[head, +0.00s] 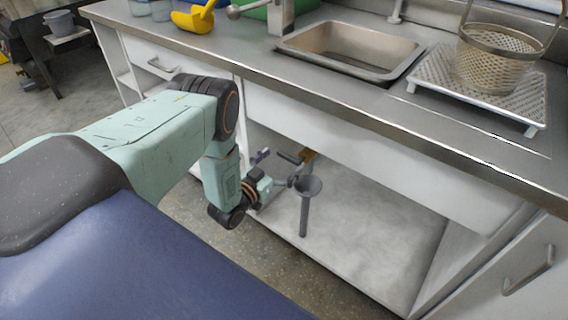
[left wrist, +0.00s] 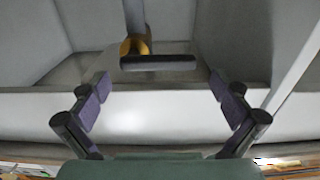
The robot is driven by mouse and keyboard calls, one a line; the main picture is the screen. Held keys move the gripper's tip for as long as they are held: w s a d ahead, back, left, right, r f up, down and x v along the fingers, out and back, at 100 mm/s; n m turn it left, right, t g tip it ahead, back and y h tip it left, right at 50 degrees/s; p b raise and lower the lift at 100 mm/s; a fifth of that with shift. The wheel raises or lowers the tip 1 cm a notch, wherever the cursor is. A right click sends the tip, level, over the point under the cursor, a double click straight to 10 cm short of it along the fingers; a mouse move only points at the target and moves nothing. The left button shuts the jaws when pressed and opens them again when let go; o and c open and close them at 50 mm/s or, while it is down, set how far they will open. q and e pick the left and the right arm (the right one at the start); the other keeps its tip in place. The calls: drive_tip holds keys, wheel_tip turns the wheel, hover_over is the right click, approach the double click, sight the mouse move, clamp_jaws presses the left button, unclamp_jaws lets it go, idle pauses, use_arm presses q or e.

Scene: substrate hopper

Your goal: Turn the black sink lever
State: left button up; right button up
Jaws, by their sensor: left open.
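The black sink lever (head: 289,157) sits on a yellow valve (head: 307,156) inside the open cabinet under the sink. In the left wrist view the lever (left wrist: 158,62) is a dark horizontal bar in front of the yellow valve (left wrist: 137,44), on a grey pipe (left wrist: 134,15). My left gripper (head: 277,169) reaches into the cabinet opening, close to the lever. In the left wrist view the left gripper (left wrist: 160,86) is open and empty, its fingers spread wide. The lever lies ahead, between the finger lines, apart from both. My right gripper is not in view.
On top are the sink basin (head: 350,50), a perforated basket (head: 492,62) on a rack and a yellow scoop (head: 193,20). The cabinet floor (head: 365,245) is clear.

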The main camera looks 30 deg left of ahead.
use_arm(q)
drive_tip(key=shift+w+f, duration=0.1)
drive_tip(key=shift+w, duration=0.1)
drive_tip(key=shift+d, duration=0.1)
drive_tip(key=shift+c, duration=0.2)
drive_tip(key=c, duration=1.6)
drive_tip(key=shift+o, duration=0.2)
drive_tip(key=shift+w, duration=0.1)
